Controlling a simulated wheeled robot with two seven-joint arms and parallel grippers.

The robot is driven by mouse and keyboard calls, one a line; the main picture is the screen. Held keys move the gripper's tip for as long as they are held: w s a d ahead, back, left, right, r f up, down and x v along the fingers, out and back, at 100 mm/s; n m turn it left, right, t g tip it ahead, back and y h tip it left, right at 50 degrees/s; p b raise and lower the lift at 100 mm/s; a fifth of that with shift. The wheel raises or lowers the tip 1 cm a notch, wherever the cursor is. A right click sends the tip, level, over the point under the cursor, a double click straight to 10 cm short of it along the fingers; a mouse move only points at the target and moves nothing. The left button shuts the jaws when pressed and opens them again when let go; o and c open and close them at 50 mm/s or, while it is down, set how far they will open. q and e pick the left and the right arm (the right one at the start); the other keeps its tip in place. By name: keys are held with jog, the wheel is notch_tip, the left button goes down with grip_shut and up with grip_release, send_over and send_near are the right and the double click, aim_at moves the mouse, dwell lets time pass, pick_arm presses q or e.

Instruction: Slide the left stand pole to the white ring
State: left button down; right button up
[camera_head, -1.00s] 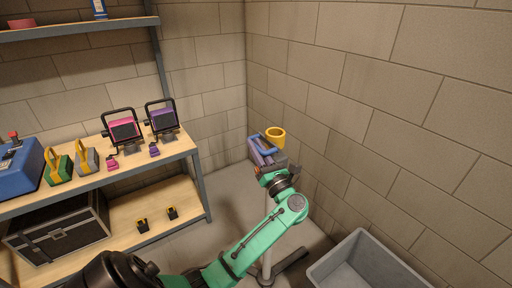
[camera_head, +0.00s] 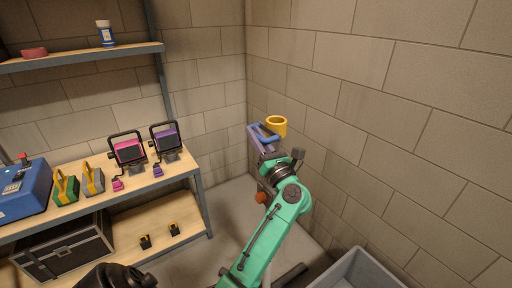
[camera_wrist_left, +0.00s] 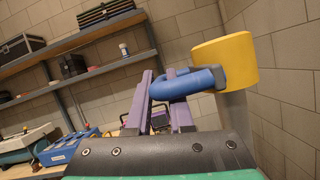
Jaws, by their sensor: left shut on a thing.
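My left gripper (camera_head: 263,139) has purple fingers and is shut on a blue curved handle (camera_wrist_left: 187,83). The handle joins a yellow cylinder (camera_head: 277,125) through a grey clamp, clearest in the left wrist view (camera_wrist_left: 225,62). An orange-red knob (camera_head: 262,197) shows low beside my arm. The stand's dark foot (camera_head: 290,276) shows on the floor, while its pole is mostly hidden behind my green arm. I cannot make out a white ring. My right gripper is not in view.
Brick walls meet close behind and right of the gripper. A grey bin (camera_head: 360,270) stands at the lower right. A wooden shelf unit (camera_head: 185,170) with two lamps, padlock-like items and a blue case (camera_head: 25,192) is at left. Bare floor lies between.

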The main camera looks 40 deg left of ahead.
pick_arm(q)
notch_tip(320, 180, up, 9)
jog(key=p, duration=0.3)
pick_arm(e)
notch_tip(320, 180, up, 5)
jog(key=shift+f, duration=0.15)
pick_arm(q)
jog(key=shift+f, duration=0.1)
jog(key=c, duration=0.8)
grip_release()
jog(key=shift+f, duration=0.1)
jog(key=shift+f, duration=0.1)
